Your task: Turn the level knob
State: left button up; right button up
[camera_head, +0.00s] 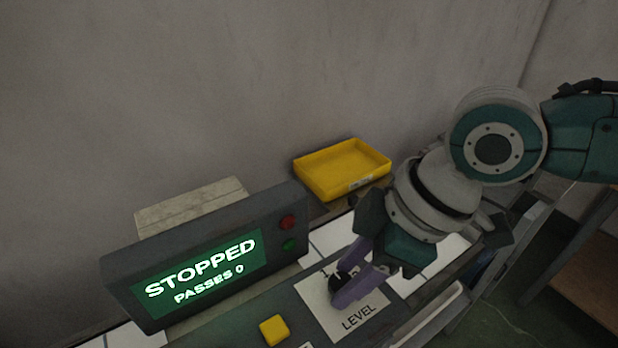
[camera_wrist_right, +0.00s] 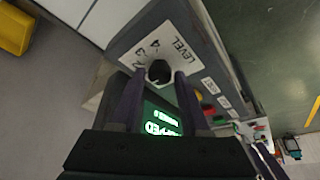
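The level knob (camera_head: 337,284) is a small black knob on a white plate marked LEVEL (camera_head: 362,318), partly hidden by my gripper in the head view. In the right wrist view the knob (camera_wrist_right: 159,71) shows dark and round, with the digits 3 and 4 on the plate (camera_wrist_right: 180,32) beside it. My right gripper (camera_head: 347,275) reaches down to the plate with its purple fingers on either side of the knob. In the wrist view its fingertips (camera_wrist_right: 158,76) stand apart, with a narrow strip of plate between each finger and the knob. My left gripper is in neither view.
A dark display box (camera_head: 120,285) reads STOPPED, PASSES 0, with a red button (camera_head: 287,222) and a green button (camera_head: 289,245). A yellow button (camera_head: 274,330) sits left of the plate. A yellow tray (camera_head: 343,181) stands behind, near the wall.

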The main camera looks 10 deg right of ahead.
grip_shut()
dwell(0.3)
jog(key=shift+r+m+p, duration=0.15)
jog(key=shift+m+p, duration=0.25)
jog(key=shift+p, duration=0.25)
jog(key=m+p, duration=0.2)
jog(key=m+t+h+p, duration=0.1)
jog(key=m+p, duration=0.1)
jog(key=m+t+p, duration=0.1)
jog(key=m+p, duration=0.1)
jog(key=p, duration=0.1)
jog(key=shift+s+a+h, duration=0.3)
jog(key=shift+h, duration=0.1)
jog(key=m+h+p, duration=0.1)
jog(key=m, duration=0.3)
jog(key=shift+a+t+p, duration=0.15)
jog(key=shift+t+p, duration=0.15)
jog(key=shift+a+m+h, duration=0.1)
jog(key=shift+m+h, duration=0.5)
jog(key=shift+m, duration=0.6)
jog(key=shift+m+h, duration=0.5)
jog(key=shift+m, duration=0.8)
